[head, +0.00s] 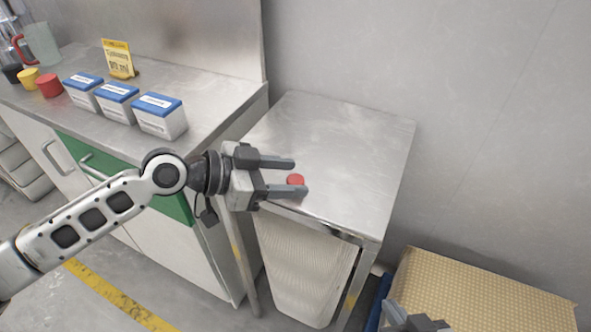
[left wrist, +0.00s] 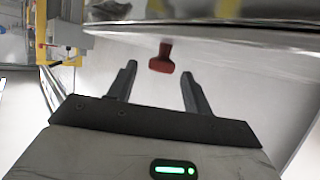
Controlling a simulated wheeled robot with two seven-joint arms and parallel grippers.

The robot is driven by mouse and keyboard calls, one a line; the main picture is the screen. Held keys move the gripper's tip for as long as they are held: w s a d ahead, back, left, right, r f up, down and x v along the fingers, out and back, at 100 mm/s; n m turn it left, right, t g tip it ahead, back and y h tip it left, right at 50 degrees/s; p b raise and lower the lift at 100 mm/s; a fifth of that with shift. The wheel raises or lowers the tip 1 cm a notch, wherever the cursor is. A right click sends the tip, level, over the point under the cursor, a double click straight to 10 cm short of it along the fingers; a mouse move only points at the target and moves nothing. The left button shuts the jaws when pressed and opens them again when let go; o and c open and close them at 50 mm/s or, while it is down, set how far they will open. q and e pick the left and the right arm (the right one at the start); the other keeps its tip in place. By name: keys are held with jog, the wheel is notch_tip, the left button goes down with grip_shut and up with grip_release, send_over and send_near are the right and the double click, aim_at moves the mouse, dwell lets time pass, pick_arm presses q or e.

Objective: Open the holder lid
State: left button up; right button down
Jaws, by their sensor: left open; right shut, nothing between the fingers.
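The holder is a metal cabinet with a flat steel lid (head: 340,140), which lies closed on top. A small red handle (head: 295,180) is at the lid's front left edge; it also shows in the left wrist view (left wrist: 162,58). My left gripper (head: 299,176) is open at that edge, its fingers pointing right. In the head view, the handle shows between the fingertips. In the left wrist view, the handle is just beyond them, with no clear contact. My right gripper (head: 420,325) is only partly in view at the bottom edge, shut and empty.
A white ribbed bin (head: 305,265) sits inside the holder. The counter to the left carries several blue-lidded boxes (head: 160,117), a yellow sign (head: 118,58) and coloured cups (head: 49,86). A tan textured box (head: 480,290) stands at the lower right, with a wall behind.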

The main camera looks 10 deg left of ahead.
pick_arm(q)
jog(key=shift+x, duration=1.05)
grip_shut()
jog(key=shift+w+r, duration=0.1)
jog(key=shift+r, duration=0.3)
